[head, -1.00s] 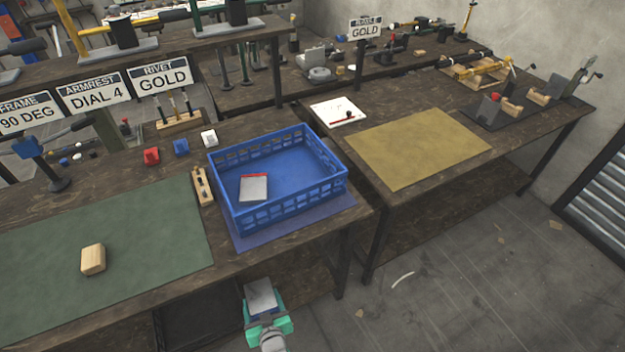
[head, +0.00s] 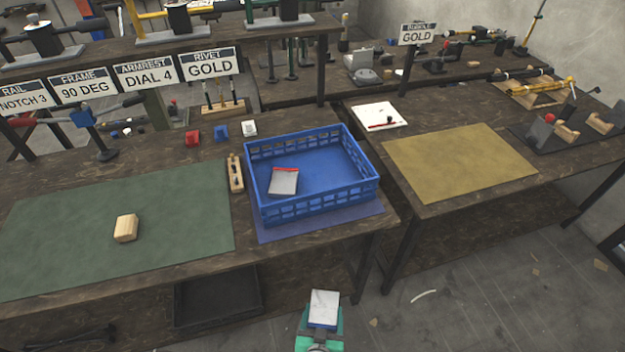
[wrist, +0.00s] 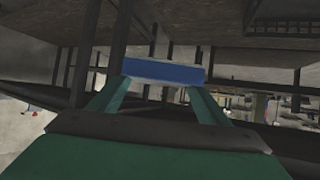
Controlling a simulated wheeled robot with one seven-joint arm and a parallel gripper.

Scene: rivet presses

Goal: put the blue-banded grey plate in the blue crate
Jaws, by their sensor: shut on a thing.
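My gripper (head: 321,331) is low in front of the workbench, below the bench top, at the bottom of the head view. It is shut on a grey plate (head: 324,305), which points up and away from it. In the wrist view the plate's blue band (wrist: 165,72) shows between the two green fingers (wrist: 163,98). The blue crate (head: 318,203) stands on the bench above and beyond my gripper, on a blue mat (head: 305,230). A red-banded grey plate (head: 283,183) lies inside the crate, towards its left side; the rest of the crate floor is bare.
A green mat (head: 70,222) with a wooden block (head: 126,228) lies left of the crate. A narrow wooden holder (head: 236,173) stands close to the crate's left wall. A second bench with a yellow mat (head: 455,165) is to the right. The bench front edge lies between my gripper and the crate.

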